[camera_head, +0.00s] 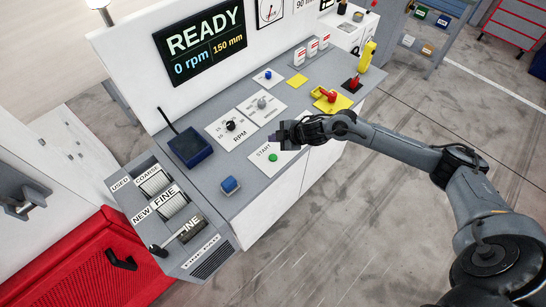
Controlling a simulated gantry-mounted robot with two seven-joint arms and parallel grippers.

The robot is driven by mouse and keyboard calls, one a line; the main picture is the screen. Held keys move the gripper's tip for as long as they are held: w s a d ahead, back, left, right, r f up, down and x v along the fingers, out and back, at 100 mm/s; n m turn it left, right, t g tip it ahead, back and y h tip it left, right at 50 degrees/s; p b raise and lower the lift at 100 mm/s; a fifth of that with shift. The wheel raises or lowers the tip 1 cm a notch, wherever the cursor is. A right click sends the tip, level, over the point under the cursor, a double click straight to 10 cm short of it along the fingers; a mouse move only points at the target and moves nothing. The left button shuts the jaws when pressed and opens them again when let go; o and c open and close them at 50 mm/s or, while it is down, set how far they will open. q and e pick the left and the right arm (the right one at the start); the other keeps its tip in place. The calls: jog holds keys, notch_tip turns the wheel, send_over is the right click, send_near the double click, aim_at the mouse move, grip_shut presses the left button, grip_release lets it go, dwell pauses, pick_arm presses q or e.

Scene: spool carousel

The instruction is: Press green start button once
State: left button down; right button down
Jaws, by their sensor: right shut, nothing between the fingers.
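The green start button (273,158) sits on a white plate (264,168) marked START, near the front edge of the grey console. My right gripper (281,139) is shut and empty. In the picture it appears just above and slightly right of the button, over the upper part of the plate. The button is in plain view. I cannot tell how high the gripper is above the console, and no contact with the button shows. A grey arm part at the left edge looks like mine, but no left gripper shows clearly.
Red and yellow controls (329,97) stand right of the gripper. A dark display (205,43) reads READY, 0 rpm, 150 mm. A red cabinet (88,262) stands lower left.

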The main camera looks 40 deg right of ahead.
jog(key=b, duration=0.7)
send_over(275, 159)
jog(key=shift+w+f, duration=0.1)
jog(key=shift+f, duration=3.35)
jog(key=shift+f+b, duration=0.5)
jog(key=shift+f, duration=0.45)
jog(key=shift+f, duration=0.35)
jog(key=shift+f, duration=0.2)
jog(key=shift+f, duration=0.3)
jog(key=shift+r, duration=0.1)
jog(key=shift+r+p, duration=0.75)
